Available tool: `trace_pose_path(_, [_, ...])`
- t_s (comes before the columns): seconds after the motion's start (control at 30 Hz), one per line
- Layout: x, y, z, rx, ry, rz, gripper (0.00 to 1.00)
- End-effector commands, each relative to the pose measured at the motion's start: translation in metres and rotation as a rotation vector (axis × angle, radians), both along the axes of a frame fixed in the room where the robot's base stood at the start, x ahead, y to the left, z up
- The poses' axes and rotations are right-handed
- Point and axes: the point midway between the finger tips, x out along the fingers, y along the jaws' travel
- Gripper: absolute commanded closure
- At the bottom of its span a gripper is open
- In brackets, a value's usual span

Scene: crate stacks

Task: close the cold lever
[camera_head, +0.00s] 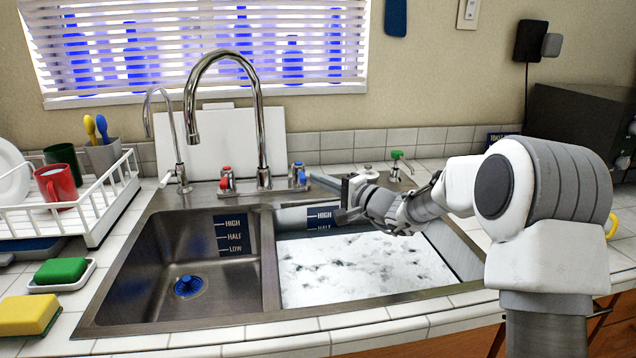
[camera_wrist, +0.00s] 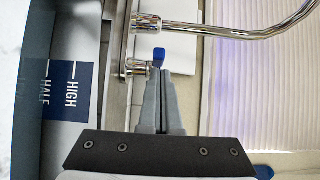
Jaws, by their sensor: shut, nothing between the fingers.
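The cold lever (camera_head: 299,177) is a small blue-marked handle on a chrome valve, right of the tall faucet's base at the sink's back edge. In the wrist view the blue lever (camera_wrist: 158,57) shows just beyond my fingertips, slightly left of their line. My gripper (camera_head: 319,182) reaches in from the right over the back of the right basin. Its grey fingers (camera_wrist: 163,75) are together and hold nothing. The fingertips are close to the lever; I cannot tell whether they touch it. The red-marked hot lever (camera_head: 227,178) is left of the faucet base.
The tall chrome faucet (camera_head: 258,130) arches over the left basin (camera_head: 160,260). The right basin (camera_head: 455,238) holds white, foamy-looking contents. A slim second tap (camera_head: 181,165), a dish rack (camera_head: 105,225) and sponges stand left. A green-topped fitting (camera_head: 397,160) stands behind my arm.

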Motion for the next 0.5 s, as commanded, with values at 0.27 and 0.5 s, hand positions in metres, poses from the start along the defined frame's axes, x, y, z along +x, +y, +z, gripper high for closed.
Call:
trace_pose_path(0.27, [-0.021, -0.04, 0.001, -0.003, 0.003, -0.014, 1.0])
trace_pose_path(0.5, [-0.058, -0.062, 0.001, -0.002, 0.002, -0.017, 1.0])
